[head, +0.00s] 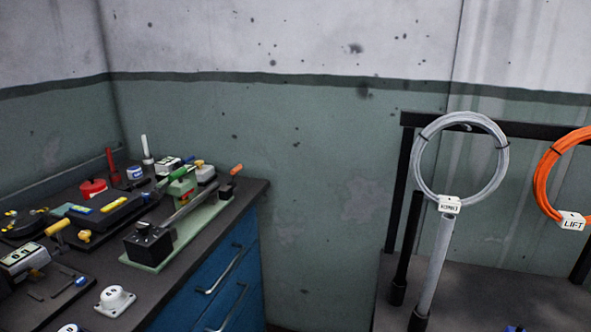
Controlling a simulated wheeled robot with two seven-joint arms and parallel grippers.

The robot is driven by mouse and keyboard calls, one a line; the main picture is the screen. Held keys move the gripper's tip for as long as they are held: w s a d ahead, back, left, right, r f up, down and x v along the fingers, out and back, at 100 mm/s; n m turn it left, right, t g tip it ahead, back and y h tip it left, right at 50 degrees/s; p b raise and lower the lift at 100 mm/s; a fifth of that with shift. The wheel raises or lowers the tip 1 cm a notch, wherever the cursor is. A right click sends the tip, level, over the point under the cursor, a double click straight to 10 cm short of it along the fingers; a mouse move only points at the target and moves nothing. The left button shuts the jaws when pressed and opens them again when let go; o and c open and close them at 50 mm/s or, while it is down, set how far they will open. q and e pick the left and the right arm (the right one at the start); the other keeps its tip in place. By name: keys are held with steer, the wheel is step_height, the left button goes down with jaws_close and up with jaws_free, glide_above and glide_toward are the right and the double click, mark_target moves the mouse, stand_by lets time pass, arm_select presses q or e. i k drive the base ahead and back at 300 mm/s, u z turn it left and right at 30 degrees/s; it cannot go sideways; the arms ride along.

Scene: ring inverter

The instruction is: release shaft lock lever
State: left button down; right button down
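A green-based fixture (190,238) stands on the workbench at the left, near its right edge. A dark block (149,244) sits at its near end, and a grey shaft (193,207) runs from there toward a small dark block (226,192) at the far end. A lever with an orange handle (236,170) sticks up at that far end. I cannot tell which one is the shaft lock lever. Neither of my grippers shows in the head view.
The bench (258,188) has blue drawers (232,285) and holds several other items, including a red round part (93,188) and a white knob (115,299). At right, a rack (512,130) carries a grey ring (419,150) and an orange ring (546,190) tagged LIFT.

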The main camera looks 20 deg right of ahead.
mark_target(234, 172)
steer(key=z, duration=2.1)
steer(key=k, duration=0.8)
steer(key=u, duration=1.25)
steer(key=i, duration=0.95)
steer(key=u, duration=0.05)
